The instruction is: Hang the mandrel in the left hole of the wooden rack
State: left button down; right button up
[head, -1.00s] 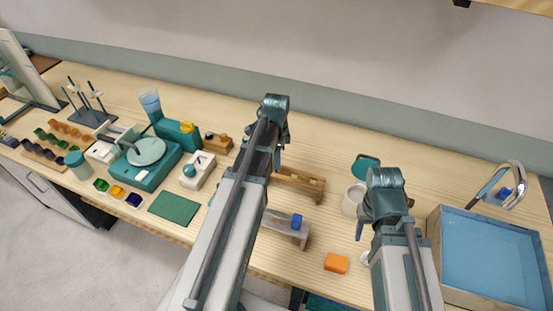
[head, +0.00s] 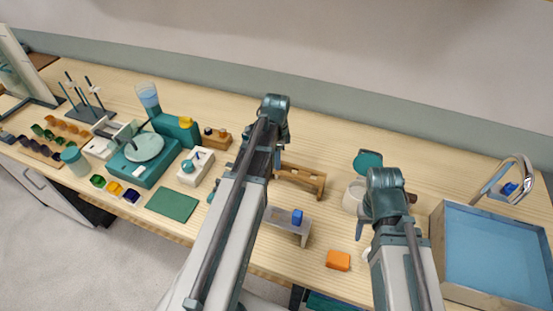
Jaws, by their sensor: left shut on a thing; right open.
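The wooden rack (head: 305,179) is a low brown stand in the middle of the table, just right of my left arm. Its left end is partly hidden by that arm, so I cannot make out its left hole. My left gripper (head: 278,158) is over the rack's left end, mostly hidden behind its own wrist. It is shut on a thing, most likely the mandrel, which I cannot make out. My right gripper (head: 361,229) is open, right of the rack and near the white pot, its fingers partly hidden by the arm.
A grey stand (head: 285,224) with a blue block (head: 297,216) is in front of the rack. An orange block (head: 338,260) lies near the front edge. A white pot (head: 353,196) and a blue-bottomed basin (head: 495,255) are at right. A green mat (head: 173,204) lies left.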

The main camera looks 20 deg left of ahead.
pick_arm(q)
jog(key=c, duration=0.5)
grip_release()
notch_tip(320, 180, up, 14)
jog(key=p, duration=1.3)
jog(key=shift+f+p, duration=0.1)
jog(key=shift+p, duration=0.3)
